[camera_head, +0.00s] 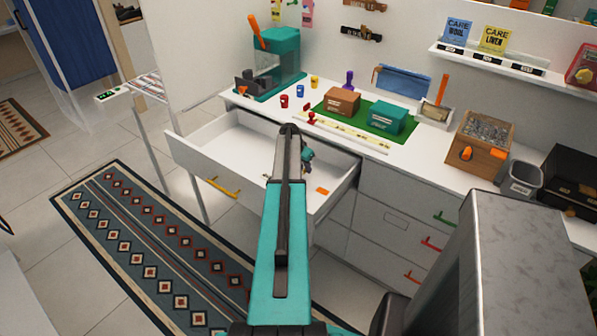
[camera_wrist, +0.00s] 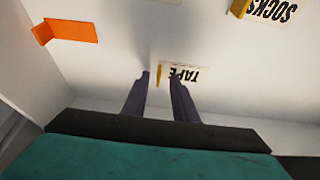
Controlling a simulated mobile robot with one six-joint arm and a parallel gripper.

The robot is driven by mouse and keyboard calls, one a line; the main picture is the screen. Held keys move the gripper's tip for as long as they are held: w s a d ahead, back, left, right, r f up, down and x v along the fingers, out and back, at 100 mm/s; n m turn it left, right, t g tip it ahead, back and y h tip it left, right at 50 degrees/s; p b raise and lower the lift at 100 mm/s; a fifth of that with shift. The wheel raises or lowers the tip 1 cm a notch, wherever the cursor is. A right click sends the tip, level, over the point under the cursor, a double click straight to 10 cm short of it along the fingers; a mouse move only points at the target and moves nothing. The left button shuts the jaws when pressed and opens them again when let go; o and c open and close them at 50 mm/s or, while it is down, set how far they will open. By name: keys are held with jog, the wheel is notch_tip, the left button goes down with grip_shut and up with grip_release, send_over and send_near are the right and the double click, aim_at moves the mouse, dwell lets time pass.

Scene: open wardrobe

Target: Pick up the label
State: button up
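A white label reading TAPE (camera_wrist: 196,75) lies in the open drawer, with a small yellow upright tab (camera_wrist: 158,75) at its left end in the wrist view. My gripper (camera_wrist: 160,76) is open. Its two dark purple fingers stand apart, with the tab showing between their tips and the right tip overlapping the label. I cannot tell whether they touch it. A second label reading SOCKS (camera_wrist: 270,10), also with a yellow tab, is at the top right. In the head view my gripper is over the drawer, largely hidden by my arm, and the TAPE label cannot be made out.
An orange piece (camera_wrist: 68,31) lies in the drawer, also seen in the head view (camera_head: 322,190). The white drawer (camera_head: 200,160) has walls close around my gripper. Above it, the counter holds small cups, a green mat (camera_head: 360,127) with two boxes, and a wooden bin (camera_head: 482,140).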

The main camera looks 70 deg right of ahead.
dwell(0.5)
grip_shut()
jog(key=shift+r, duration=0.1)
jog(key=shift+r+b, duration=0.45)
jog(key=shift+r, duration=0.3)
jog(key=shift+r+b, duration=0.4)
jog(key=shift+r, duration=0.5)
jog(key=s+a+b, duration=0.1)
jog(key=a, duration=0.4)
jog(key=s+a+r+b, duration=0.1)
jog(key=a, duration=0.4)
jog(key=s+a+b, duration=0.1)
jog(key=a, duration=0.4)
jog(key=shift+s+a+r, duration=0.2)
jog(key=shift+s+a, duration=0.1)
jog(key=shift+s, duration=0.1)
